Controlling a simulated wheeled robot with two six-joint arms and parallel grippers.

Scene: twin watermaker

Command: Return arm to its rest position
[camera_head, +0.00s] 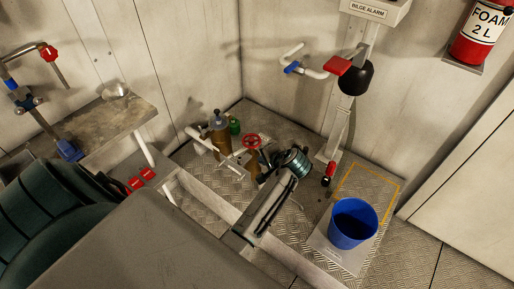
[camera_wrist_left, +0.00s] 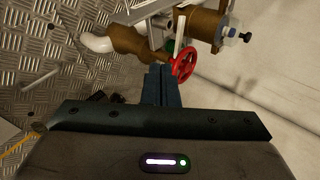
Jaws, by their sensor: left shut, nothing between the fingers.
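My left arm reaches over the floor corner in the head view. Its gripper (camera_head: 264,164) is small and dark there, close to the red handwheel (camera_head: 251,141) on the brass pipework. In the left wrist view the fingers (camera_wrist_left: 158,72) are together and empty. Their tips lie just beside the red handwheel (camera_wrist_left: 184,62) in the picture; whether they touch it I cannot tell. The brass valve body (camera_wrist_left: 140,42) is beyond the fingers. My right gripper is in neither view.
A blue bucket (camera_head: 353,223) stands on a light plate at right. A red lever (camera_head: 338,66) juts from the pump post under the bilge alarm box (camera_head: 375,10). A workbench (camera_head: 98,130) stands at left. White walls close off the corner behind the pipework.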

